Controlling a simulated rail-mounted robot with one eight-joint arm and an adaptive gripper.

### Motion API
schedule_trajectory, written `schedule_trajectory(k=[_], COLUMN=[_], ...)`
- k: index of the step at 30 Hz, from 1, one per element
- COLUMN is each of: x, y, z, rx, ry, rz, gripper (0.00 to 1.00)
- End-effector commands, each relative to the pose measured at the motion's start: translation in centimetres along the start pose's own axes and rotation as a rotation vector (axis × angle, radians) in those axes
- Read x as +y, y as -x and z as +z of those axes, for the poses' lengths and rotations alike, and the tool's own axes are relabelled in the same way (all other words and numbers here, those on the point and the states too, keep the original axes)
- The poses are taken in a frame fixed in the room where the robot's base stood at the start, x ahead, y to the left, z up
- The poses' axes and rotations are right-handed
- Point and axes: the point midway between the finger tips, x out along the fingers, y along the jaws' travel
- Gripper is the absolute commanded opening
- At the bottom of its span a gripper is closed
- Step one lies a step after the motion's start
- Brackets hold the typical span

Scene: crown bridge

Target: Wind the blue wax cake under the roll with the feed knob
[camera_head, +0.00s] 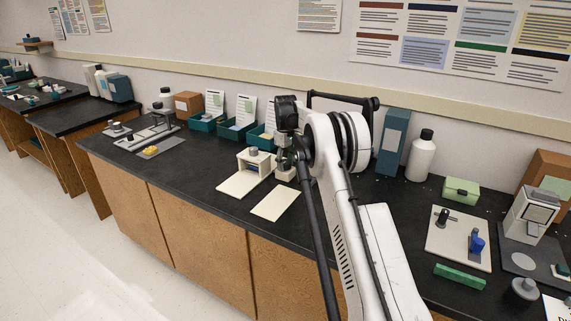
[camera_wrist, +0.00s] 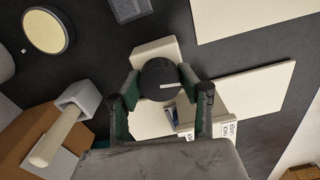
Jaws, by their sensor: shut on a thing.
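The feed knob (camera_wrist: 158,80), a round black knob with a white pointer line, sits between the two fingers of my gripper (camera_wrist: 160,92) in the wrist view. The fingers are shut on its sides. A cream block (camera_wrist: 152,48) shows under and behind the knob. In the head view my gripper (camera_head: 284,158) points down at the right side of a cream housing (camera_head: 242,160) with a grey cap on top. A small blue patch (camera_wrist: 172,115) shows beside the knob, partly hidden by the right finger; I cannot tell if it is the wax cake. The roll cannot be made out.
Cream boards (camera_head: 276,204) lie in front of the housing. Teal bins (camera_head: 239,130) with cards stand behind it. To the right are a teal box (camera_head: 392,142), a white bottle (camera_head: 421,160) and a plate (camera_head: 452,252) bearing a blue piece (camera_head: 478,243).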

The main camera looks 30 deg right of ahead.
Motion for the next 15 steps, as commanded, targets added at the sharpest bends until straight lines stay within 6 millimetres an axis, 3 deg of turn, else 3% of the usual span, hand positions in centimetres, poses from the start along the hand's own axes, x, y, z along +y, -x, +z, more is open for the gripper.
schedule_trajectory(k=[5, 6, 9, 15], x=[0.02, 0.02, 0.02, 0.01], y=[0.05, 0.05, 0.04, 0.02], z=[-0.01, -0.01, -0.01, 0.0], rx=[0.0, 0.001, 0.0, 0.0], ry=[-0.001, -0.001, -0.001, -0.001], rz=[0.001, 0.001, 0.001, 0.0], gripper=[0.11, 0.41, 0.55, 0.56])
